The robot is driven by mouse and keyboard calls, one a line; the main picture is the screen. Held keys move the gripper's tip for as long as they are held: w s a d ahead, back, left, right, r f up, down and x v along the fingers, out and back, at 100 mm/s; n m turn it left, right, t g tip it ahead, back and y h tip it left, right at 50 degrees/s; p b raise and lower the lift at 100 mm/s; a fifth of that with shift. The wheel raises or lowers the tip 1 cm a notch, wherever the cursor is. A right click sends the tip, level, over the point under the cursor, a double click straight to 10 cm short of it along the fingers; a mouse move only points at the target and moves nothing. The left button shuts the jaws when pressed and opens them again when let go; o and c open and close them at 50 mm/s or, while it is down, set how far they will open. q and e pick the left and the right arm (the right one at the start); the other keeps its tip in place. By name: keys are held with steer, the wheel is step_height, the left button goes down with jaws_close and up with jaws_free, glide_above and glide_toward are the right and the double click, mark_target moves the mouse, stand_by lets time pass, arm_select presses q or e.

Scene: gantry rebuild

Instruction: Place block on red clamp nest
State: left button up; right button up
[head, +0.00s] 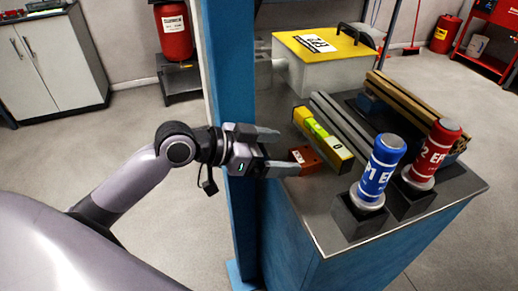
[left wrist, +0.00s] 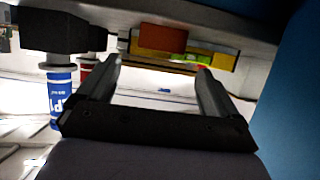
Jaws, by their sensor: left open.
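A small red-orange block-like piece (head: 305,160) with a white mark lies on the grey bench top near its left edge. I cannot tell whether it is the block or the red clamp nest; no other clear candidate shows. My left gripper (head: 288,151) is open and empty at the bench's left edge, its fingers pointing right toward this piece. In the left wrist view, which shows the bench upside down, the red-orange piece (left wrist: 162,38) appears beyond the open fingers (left wrist: 160,69). My right gripper is not in view.
A yellow level (head: 324,140) lies just beyond the red piece, with grey bars (head: 345,125) behind. Blue (head: 380,170) and red (head: 434,153) cylinders stand in black holders. A yellow-lidded box (head: 325,50) is at the back. A blue post (head: 230,75) rises close beside my left gripper.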

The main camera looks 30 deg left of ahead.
arm_select(q)
steer(key=s+a+f+n+y, duration=0.1)
steer(key=s+f+n+y, duration=0.1)
steer(key=s+f, duration=0.3)
steer(key=s+a+f+n+y, duration=0.1)
steer(key=s+f, duration=0.4)
steer(key=f, duration=0.7)
steer(key=s+a+f+n+t+y, duration=0.1)
steer(key=s+a+f+n+y, duration=0.1)
steer(key=f, duration=0.7)
steer(key=s+n+y, duration=0.1)
steer(key=s+y, duration=0.1)
steer(key=s, duration=0.1)
steer(key=shift+s+f+n, duration=0.2)
steer(key=shift+s+n, duration=0.1)
steer(key=shift+s+d+f, duration=0.15)
steer(key=shift+s+f, duration=0.3)
steer(key=shift+s, duration=0.2)
steer(key=c, duration=0.5)
steer(key=shift+s+y, duration=0.1)
steer(key=shift+y, duration=0.2)
